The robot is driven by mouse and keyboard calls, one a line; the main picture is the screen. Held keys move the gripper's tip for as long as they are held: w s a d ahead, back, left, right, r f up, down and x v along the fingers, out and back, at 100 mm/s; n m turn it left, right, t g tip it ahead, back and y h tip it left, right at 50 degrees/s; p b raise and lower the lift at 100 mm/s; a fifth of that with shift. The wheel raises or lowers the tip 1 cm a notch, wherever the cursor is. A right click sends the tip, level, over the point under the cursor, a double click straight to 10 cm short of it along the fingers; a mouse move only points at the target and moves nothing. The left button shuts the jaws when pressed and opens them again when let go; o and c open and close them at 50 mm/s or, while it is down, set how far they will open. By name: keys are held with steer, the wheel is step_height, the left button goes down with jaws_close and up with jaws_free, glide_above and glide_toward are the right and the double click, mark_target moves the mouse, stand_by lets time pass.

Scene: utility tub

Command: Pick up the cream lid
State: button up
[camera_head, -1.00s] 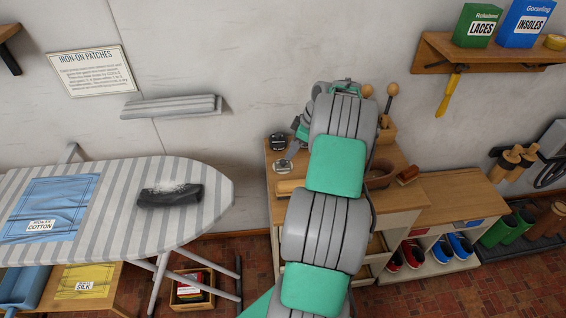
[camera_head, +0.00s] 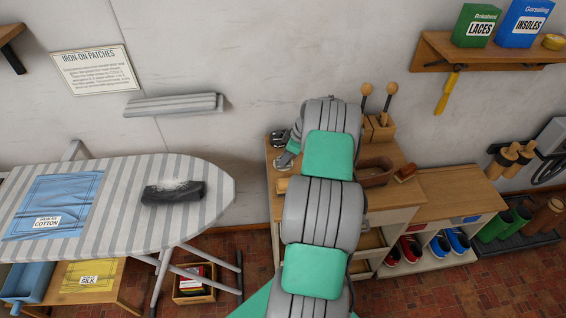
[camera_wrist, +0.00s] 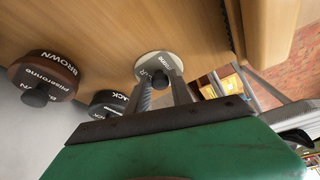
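The cream lid (camera_wrist: 158,66) is a pale disc with a grey top and dark lettering. It lies on the wooden bench top in the wrist view, with its knob toward my fingers. My gripper (camera_wrist: 163,90) has two grey fingers standing apart, with the tips close to the lid on either side of its knob. I cannot tell whether they touch it. A black lid (camera_wrist: 108,104) and a brown lid (camera_wrist: 44,77), both with knobs, sit to the left. In the head view my arm hides much of the bench and most of the gripper.
A striped ironing board (camera_head: 120,205) stands left. A wall shelf (camera_head: 430,58) with boxes is at upper right.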

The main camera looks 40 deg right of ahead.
jaws_close()
stand_by(0.3)
